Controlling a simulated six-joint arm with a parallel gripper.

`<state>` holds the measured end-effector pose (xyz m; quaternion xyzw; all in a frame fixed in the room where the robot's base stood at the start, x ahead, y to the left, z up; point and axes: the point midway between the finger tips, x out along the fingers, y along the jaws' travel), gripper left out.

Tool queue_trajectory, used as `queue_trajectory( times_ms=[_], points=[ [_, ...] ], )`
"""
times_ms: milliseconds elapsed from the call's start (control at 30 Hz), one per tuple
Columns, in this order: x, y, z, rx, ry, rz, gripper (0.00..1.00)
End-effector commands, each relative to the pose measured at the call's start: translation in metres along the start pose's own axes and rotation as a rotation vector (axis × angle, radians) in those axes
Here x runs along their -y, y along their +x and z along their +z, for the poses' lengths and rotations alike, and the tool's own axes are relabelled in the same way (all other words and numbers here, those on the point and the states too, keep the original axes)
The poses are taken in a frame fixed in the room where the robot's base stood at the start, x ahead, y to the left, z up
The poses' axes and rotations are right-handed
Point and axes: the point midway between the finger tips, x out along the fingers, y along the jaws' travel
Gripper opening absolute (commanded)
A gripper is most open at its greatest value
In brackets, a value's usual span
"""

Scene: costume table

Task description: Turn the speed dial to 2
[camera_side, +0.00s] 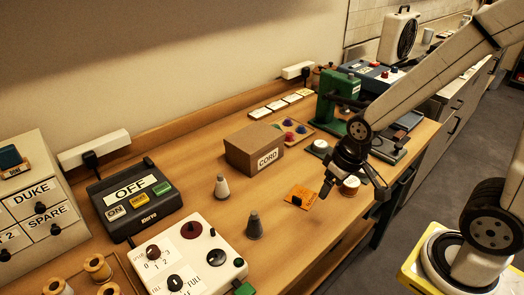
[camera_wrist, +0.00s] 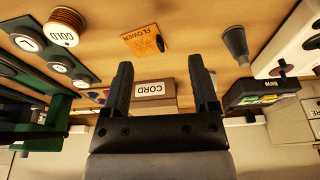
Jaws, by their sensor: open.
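The white control box (camera_side: 214,253) sits at the front of the table in the side view. On it, a dark reddish knob (camera_side: 153,252) stands beside the digits 0, 1 and 2; its pointer setting is too small to read. A second black knob (camera_side: 175,282) has a FULL mark near it. My gripper (camera_side: 355,187) is open and empty above the table, well to the right of the box, near the orange card and a spool. In the wrist view, my two fingers (camera_wrist: 160,66) are spread apart. Part of the white box (camera_wrist: 292,38) shows at the right edge there.
A CORD carton (camera_side: 250,148), an orange card (camera_side: 301,198) and a gold-thread spool (camera_wrist: 66,25) are nearby. An OFF panel (camera_side: 108,208) stands behind the box.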

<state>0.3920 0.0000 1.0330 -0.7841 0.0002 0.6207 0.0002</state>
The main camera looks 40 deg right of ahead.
Motion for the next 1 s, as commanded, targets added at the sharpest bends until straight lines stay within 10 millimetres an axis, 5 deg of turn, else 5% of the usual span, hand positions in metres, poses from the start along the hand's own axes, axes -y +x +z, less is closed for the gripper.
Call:
queue_trajectory(
  times_ms=[267,467,1000],
  points=[
    [0.009,0.001,-0.018,0.01,0.015,-0.007,0.77],
    [0.034,0.003,-0.057,0.034,0.052,-0.019,0.77],
    [0.155,0.016,-0.158,0.127,0.193,-0.026,0.77]
  ],
)
